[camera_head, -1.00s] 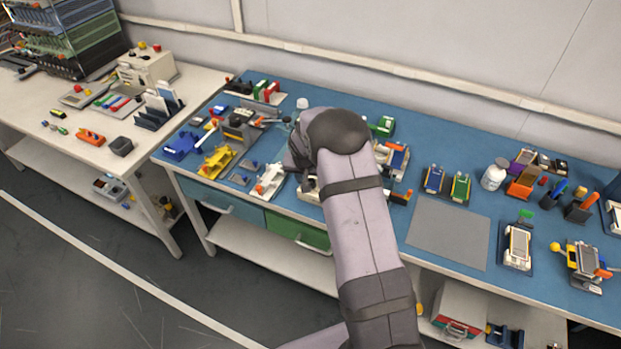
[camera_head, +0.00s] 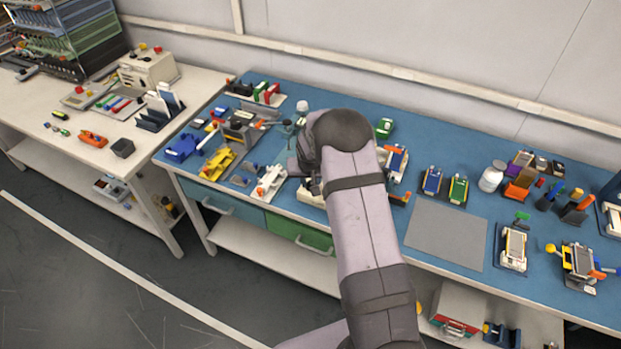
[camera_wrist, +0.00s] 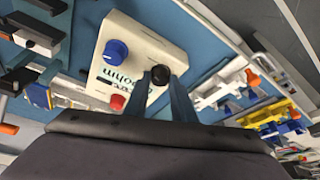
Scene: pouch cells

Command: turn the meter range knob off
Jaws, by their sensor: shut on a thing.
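The meter (camera_wrist: 140,57) is a cream box with dark lettering ending in "ohm", in the upper middle of the wrist view. It carries a blue knob (camera_wrist: 115,50), a small red knob (camera_wrist: 117,102) and a black knob (camera_wrist: 160,75). My gripper (camera_wrist: 160,84) reaches the black knob from below in the picture, its two blue-grey fingers shut on either side of it. The knob's pointer and any range marks cannot be made out. In the head view, a pale edge of what seems to be the meter (camera_head: 310,198) shows beside my arm, which hides my gripper.
White (camera_wrist: 222,88) and yellow (camera_wrist: 270,113) fixtures stand close to the right of the meter in the wrist view. Blue-and-grey devices (camera_wrist: 40,40) stand to its left. The grey mat (camera_head: 446,238) on the blue bench is bare.

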